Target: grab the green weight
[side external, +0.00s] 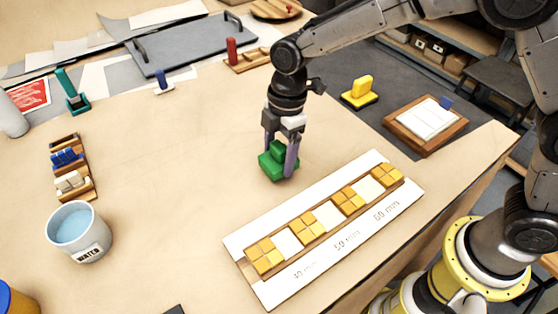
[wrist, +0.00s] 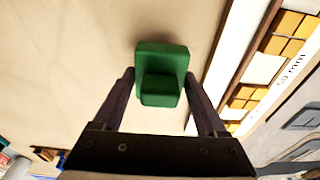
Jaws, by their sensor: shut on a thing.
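The green weight (side external: 277,164) is a block with a smaller raised part on top. In the side view it sits at my gripper (side external: 281,165), just behind the white mosaic panel. My gripper points down and its two fingers are shut on the raised part of the weight. In the wrist view the green weight (wrist: 162,62) lies between the fingertips of my gripper (wrist: 160,85). Whether its base touches the table or is slightly above it, I cannot tell.
The mosaic panel (side external: 288,282) with yellow tiles lies in front of the weight. A water cup (side external: 89,243) stands at left, near a rack of small blocks (side external: 88,188). A yellow block (side external: 361,91) and a wooden framed pad (side external: 460,127) are at right. The table's middle left is clear.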

